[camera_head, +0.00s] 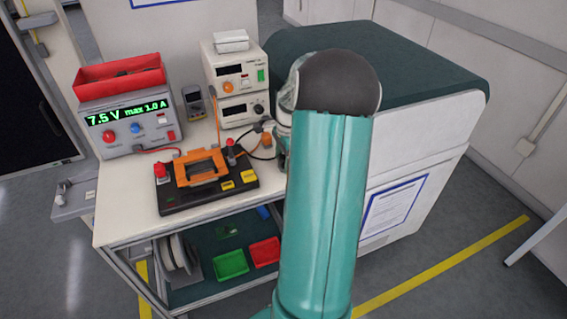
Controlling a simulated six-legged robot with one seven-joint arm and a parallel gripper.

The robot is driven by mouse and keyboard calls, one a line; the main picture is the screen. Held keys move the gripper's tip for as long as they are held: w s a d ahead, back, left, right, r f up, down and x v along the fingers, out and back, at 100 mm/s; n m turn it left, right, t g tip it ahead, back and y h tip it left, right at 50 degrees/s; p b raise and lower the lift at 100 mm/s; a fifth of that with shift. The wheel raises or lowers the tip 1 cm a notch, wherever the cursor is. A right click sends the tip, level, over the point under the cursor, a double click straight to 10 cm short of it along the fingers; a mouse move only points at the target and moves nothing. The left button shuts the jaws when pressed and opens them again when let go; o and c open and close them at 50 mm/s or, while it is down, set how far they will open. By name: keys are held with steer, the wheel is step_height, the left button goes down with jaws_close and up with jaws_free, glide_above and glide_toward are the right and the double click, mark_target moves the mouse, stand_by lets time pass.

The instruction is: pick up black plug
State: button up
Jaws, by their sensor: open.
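A black test fixture (207,200) with an orange clamp frame (200,168) lies on the white bench. A dark post with a red top (231,150) stands at its back right corner. A black cable (258,157) runs from near this post towards my arm. I cannot tell for sure which dark piece is the black plug. My gripper (262,126) shows small and partly hidden at the left edge of my arm, above the bench and right of the fixture. Its jaws look open and apart from the fixture.
A power supply (130,131) reading 7.5 V carries a red bin (120,76). Stacked white instruments (235,80) and a multimeter (194,102) stand behind. A large green-topped cabinet (420,70) is at right. Green (231,264) and red (264,252) trays sit on the lower shelf.

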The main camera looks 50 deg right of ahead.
mark_target(282, 158)
steer(key=c, duration=1.1)
steer(key=shift+o, duration=0.2)
steer(key=shift+r, duration=0.1)
steer(key=shift+r, duration=0.5)
step_height(282, 158, up, 2)
steer(key=shift+a+r, duration=0.15)
steer(key=shift+r, duration=0.1)
steer(key=s+a+r, duration=0.5)
steer(key=a+r, duration=0.4)
steer(key=a, duration=0.2)
steer(key=shift+a+r, duration=0.25)
steer(key=shift+r, duration=0.05)
